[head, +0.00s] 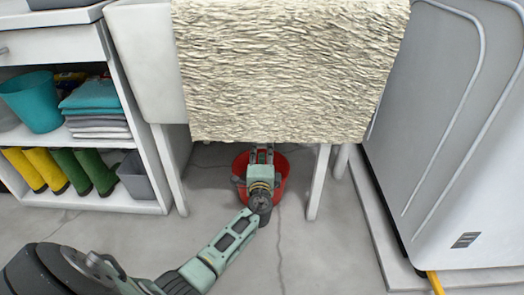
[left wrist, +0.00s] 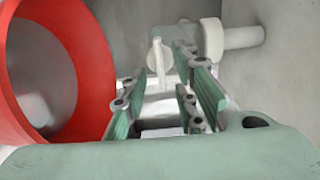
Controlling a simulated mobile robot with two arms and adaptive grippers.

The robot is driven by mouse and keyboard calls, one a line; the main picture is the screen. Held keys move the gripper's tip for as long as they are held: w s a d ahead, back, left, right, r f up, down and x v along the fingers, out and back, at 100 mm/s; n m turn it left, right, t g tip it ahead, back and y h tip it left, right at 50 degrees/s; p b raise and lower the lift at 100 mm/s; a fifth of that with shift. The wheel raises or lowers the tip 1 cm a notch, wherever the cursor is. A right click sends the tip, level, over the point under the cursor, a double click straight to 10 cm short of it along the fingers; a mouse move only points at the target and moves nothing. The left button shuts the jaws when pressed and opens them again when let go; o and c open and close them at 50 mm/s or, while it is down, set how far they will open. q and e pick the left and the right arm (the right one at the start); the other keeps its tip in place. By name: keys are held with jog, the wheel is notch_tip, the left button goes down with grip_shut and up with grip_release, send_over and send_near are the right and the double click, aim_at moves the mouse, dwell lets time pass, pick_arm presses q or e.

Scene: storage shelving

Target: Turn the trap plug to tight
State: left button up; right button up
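The trap plug is a white round cap with a raised flat tab (left wrist: 158,62), in the left wrist view just beyond my fingers. It joins a white pipe fitting (left wrist: 235,38) at right. My left gripper (left wrist: 163,85) is open, its green fingers apart, with the tab ahead of the gap between them. I cannot tell whether a finger touches it. In the head view my left gripper (head: 262,150) reaches under the sink, over the red bucket; the hanging towel hides the plug there. My right gripper is not in view.
The red bucket (head: 280,177) stands on the floor under the sink (head: 148,60); it also fills the left of the wrist view (left wrist: 95,60). A textured towel (head: 285,70) hangs in front. Sink legs (head: 318,185) flank the bucket. A white appliance (head: 450,130) stands right, shelving (head: 90,203) left.

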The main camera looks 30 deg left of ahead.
pick_arm(q)
jog(key=v, duration=0.5)
jog(key=shift+s, duration=0.1)
dwell(0.3)
